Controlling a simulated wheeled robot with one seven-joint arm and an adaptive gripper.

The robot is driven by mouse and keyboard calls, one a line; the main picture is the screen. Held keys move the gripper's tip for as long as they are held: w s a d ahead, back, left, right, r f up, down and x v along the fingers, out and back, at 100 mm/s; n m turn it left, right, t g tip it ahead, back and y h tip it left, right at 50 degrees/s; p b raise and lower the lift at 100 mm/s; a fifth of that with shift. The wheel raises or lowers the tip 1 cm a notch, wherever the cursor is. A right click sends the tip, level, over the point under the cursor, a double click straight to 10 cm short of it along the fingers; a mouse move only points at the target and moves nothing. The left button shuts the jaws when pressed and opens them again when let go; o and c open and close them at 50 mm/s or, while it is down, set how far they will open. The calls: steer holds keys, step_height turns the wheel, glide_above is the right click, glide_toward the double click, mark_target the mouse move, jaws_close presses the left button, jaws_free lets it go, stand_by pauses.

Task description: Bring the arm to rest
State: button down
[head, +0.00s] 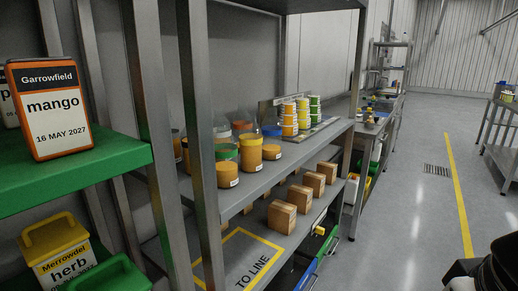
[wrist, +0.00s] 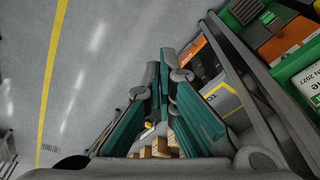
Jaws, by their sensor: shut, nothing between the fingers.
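My gripper (wrist: 165,72) shows in the wrist view with its teal-padded fingers drawn together at the tips. Nothing is between them. It hangs in free space, with the floor and the shelving beyond it. In the head view the fingers are not visible; only a dark part, which looks like my arm, shows at the bottom right corner.
A grey shelf rack (head: 265,178) with jars, tubs and several cardboard boxes (head: 282,216) stands at left centre. A green shelf (head: 75,178) holds a mango container (head: 48,108). A yellow herb container (head: 55,250) sits below. The floor aisle (head: 408,215) at right is clear.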

step_height(320, 180, up, 18)
steer(key=s+t+p, duration=0.2)
steer(key=p, duration=1.2)
steer(key=shift+d+f+p, duration=0.15)
steer(key=shift+f+p, duration=0.1)
steer(key=shift+p, duration=0.15)
